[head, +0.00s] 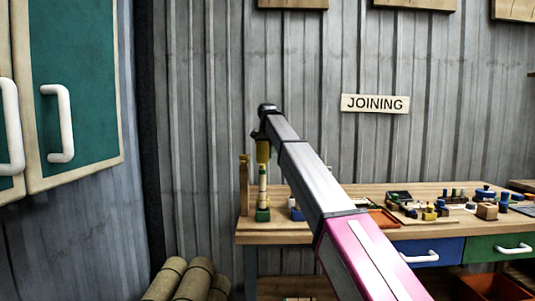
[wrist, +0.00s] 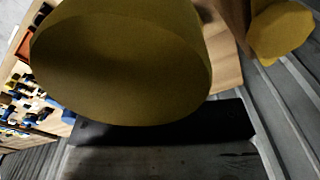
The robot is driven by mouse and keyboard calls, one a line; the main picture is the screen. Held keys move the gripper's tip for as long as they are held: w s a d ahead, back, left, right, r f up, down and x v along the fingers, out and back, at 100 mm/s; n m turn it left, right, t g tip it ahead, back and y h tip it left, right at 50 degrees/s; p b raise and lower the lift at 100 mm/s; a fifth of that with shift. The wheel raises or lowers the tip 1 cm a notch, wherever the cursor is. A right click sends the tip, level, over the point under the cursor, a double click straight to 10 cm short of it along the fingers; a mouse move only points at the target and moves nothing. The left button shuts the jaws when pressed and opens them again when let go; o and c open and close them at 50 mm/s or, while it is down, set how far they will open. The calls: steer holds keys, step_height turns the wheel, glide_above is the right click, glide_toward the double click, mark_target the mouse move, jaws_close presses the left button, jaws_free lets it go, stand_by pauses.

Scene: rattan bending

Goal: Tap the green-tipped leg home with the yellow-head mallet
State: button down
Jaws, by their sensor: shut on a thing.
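My gripper (head: 265,116) is at the far end of my outstretched arm, above the bench's left end. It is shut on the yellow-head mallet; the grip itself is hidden. The mallet's yellow head (head: 263,152) hangs just below the gripper and fills much of the wrist view (wrist: 120,65). Under it stands an upright pale shaft (head: 263,184) with dark and yellow bands. A green block (head: 263,214) is at its foot on the bench. I cannot tell whether this shaft is the leg or whether the yellow head touches it.
A wooden post (head: 244,188) with a yellow top stands just left of the shaft. The bench (head: 275,231) carries an orange tray (head: 382,218) and several small coloured parts to the right. A corrugated wall (head: 205,120) is close behind. Rolled bundles (head: 190,281) lie at lower left.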

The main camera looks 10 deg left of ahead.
steer(key=shift+f, duration=0.1)
steer(key=shift+f, duration=1.65)
steer(key=shift+r, duration=1.8)
steer(key=shift+f, duration=0.15)
steer(key=shift+f, duration=0.2)
